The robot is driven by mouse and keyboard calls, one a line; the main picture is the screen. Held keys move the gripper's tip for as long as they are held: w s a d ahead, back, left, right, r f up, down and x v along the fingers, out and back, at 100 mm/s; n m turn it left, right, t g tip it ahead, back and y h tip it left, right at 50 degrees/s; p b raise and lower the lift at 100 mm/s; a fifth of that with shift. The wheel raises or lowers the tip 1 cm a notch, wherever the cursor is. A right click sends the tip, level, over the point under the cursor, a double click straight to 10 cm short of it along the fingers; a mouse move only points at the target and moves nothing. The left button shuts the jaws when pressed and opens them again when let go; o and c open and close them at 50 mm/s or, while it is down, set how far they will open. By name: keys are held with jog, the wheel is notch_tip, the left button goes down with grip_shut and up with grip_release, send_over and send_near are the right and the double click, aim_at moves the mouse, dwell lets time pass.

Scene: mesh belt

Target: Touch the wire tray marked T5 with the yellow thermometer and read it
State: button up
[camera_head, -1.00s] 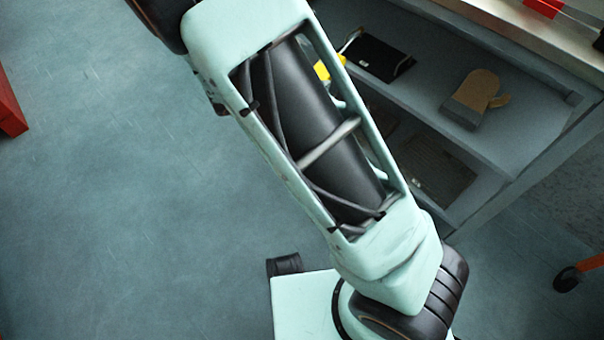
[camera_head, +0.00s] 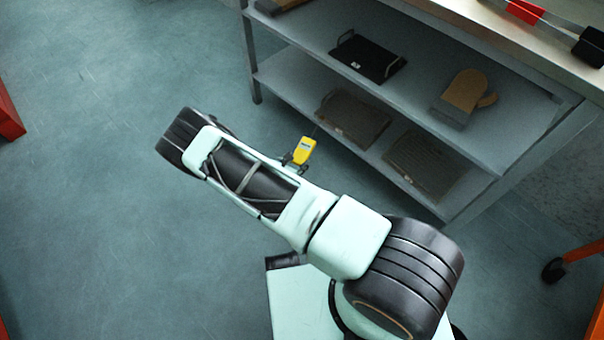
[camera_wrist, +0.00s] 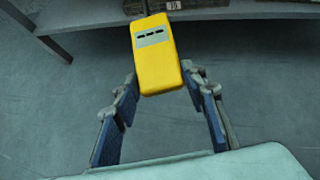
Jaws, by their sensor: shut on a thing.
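My gripper (camera_wrist: 160,84) is shut on the yellow thermometer (camera_wrist: 157,62), whose small grey display shows dashes in the wrist view. In the head view the thermometer (camera_head: 304,150) is beyond my arm, left of the lower shelf and apart from it as far as I can tell. Two dark mesh trays, a left one (camera_head: 352,118) and a right one (camera_head: 425,165), lie on the lower shelf. Tray edges show at the top of the wrist view, one with a small white tag (camera_wrist: 173,5). Its marking is too small to read surely, so I cannot tell which tray is T5.
A black tray with handles (camera_head: 368,57) and a tan and grey mitt (camera_head: 464,96) lie on the shelf above. A metal leg (camera_head: 250,60) stands at the unit's left end. An orange frame with a castor (camera_head: 553,270) is at the right.

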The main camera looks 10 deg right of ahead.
aim_at(310, 140)
notch_tip(310, 140, down, 5)
jog(key=s+d, duration=0.1)
jog(key=s, duration=0.2)
jog(key=shift+d, duration=0.25)
jog(key=shift+w+f, duration=0.1)
jog(key=w+d+f+b, duration=0.1)
jog(key=w+d+f, duration=0.2)
jog(key=d, duration=0.3)
jog(key=shift+w+d+b, duration=0.2)
jog(key=shift+w+b, duration=0.2)
jog(key=shift+w, duration=0.4)
jog(key=shift+s+f, duration=0.1)
jog(key=shift+f, duration=0.4)
dwell(1.9)
jog(key=shift+r, duration=0.1)
notch_tip(310, 140, up, 6)
jog(key=p, duration=0.5)
